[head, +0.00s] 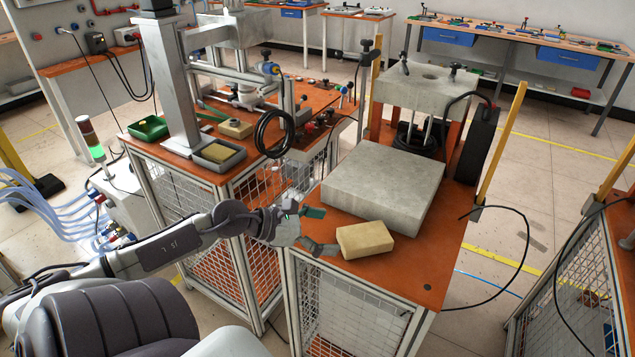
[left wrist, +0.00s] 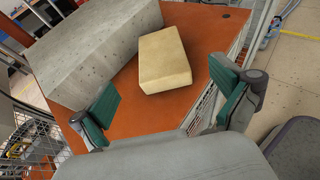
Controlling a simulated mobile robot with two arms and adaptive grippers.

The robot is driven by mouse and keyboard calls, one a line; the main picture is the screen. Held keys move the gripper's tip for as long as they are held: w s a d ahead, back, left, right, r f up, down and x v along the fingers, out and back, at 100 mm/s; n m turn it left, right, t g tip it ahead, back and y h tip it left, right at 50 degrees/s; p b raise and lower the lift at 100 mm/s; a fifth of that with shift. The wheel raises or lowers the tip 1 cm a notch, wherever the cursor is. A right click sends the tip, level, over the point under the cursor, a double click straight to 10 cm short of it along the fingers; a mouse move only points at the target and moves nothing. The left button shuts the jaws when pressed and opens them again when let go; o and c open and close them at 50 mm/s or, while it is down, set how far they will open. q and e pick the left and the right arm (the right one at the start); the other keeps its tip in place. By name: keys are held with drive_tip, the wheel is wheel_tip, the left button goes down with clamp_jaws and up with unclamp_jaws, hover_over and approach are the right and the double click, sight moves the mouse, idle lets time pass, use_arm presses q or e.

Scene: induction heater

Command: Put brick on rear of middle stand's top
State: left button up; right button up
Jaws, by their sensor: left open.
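A beige brick (head: 365,240) lies flat on the front part of the middle stand's orange top (head: 428,268), beside a large grey block. My left gripper (head: 322,232) is open at the brick's left side, its fingers apart. In the left wrist view the brick (left wrist: 165,62) lies ahead of the gap between the two green-padded fingertips (left wrist: 166,92), and nothing is held. The rear of the top carries a press-like fixture (head: 425,82) with a concrete slab on posts. The big block partly hides that rear area. My right gripper is not in view.
The large grey block (head: 385,186) fills the middle of the top. A dark upright box (head: 480,143) and a yellow post (head: 503,140) stand at its right. The left stand holds a grey tray with a brick (head: 217,152), a green tray (head: 148,129) and a metal column (head: 172,85).

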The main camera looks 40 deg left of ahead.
use_arm(q)
drive_tip(key=shift+v, duration=1.15)
